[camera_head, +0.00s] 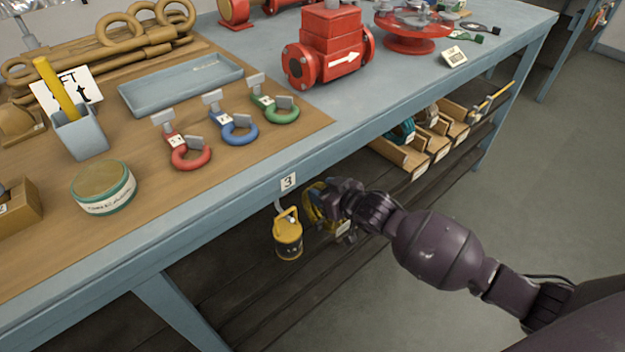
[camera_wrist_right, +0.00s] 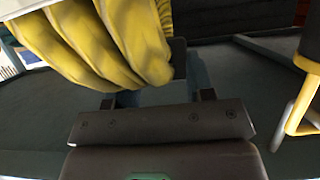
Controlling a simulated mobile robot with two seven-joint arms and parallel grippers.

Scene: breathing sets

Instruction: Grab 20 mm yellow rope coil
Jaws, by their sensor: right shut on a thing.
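The yellow rope coil (camera_head: 313,205) is beside the front edge of the workbench, partly hidden by my right gripper (camera_head: 338,204). In the right wrist view the coil (camera_wrist_right: 95,45) shows as thick yellow strands between the fingers. My right gripper is shut on it. A white tag or label hangs by the coil, too small to read. My left gripper is in neither view.
A yellow canister (camera_head: 288,240) hangs from a hook under the "3" label (camera_head: 288,182), just left of the coil. The workbench (camera_head: 225,195) carries shackles, a blue tray (camera_head: 180,84) and a red valve (camera_head: 328,50). Wooden bins (camera_head: 402,155) stand on the lower shelf. Floor at right is clear.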

